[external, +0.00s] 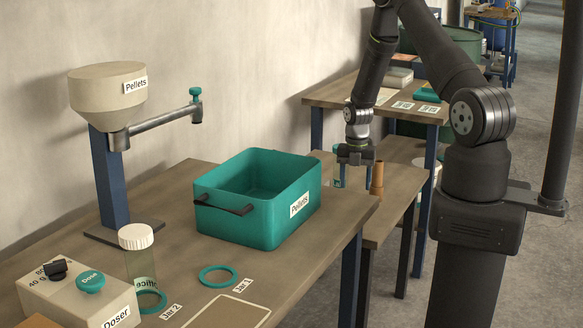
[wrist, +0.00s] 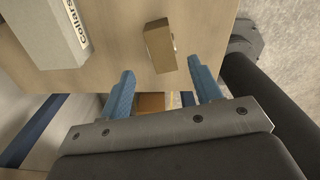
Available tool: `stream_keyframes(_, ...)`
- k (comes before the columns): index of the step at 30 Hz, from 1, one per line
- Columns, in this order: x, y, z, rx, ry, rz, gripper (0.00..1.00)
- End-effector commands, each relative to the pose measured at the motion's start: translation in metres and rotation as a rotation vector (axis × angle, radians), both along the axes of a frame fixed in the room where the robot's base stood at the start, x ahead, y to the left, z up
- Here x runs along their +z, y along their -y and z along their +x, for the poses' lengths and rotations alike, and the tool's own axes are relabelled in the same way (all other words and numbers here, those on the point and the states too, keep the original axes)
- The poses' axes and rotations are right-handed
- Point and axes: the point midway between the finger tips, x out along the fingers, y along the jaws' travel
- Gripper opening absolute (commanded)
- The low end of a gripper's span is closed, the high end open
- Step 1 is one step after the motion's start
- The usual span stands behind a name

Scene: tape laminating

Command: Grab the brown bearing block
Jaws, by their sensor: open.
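A brown block (wrist: 160,46), which looks like the bearing block, lies on a wooden tabletop in the wrist view. It is tilted slightly, with a small shiny detail on its right side. My gripper (wrist: 161,72) is open and empty, its two blue fingers spread apart. In the picture the block sits just beyond the fingertips, roughly centred between them and not gripped. In the external view my gripper (external: 354,184) points down over the small far table. I cannot make out the block clearly there.
A grey box labelled Collars (wrist: 48,32) stands left of the block. A brown tapered piece (external: 377,180) stands close to the right of my gripper in the external view. A teal Pellets bin (external: 262,225) stands on the nearer table.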

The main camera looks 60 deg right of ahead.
Motion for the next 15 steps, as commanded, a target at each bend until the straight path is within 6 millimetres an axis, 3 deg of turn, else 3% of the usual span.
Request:
stream_keyframes(3,-0.015,0.000,0.000,-0.001,0.000,0.001,0.58)
stream_keyframes(11,-0.030,0.000,-0.001,-0.001,-0.001,0.002,0.58)
stream_keyframes(15,-0.050,-0.001,-0.003,-0.002,-0.001,0.002,0.58)
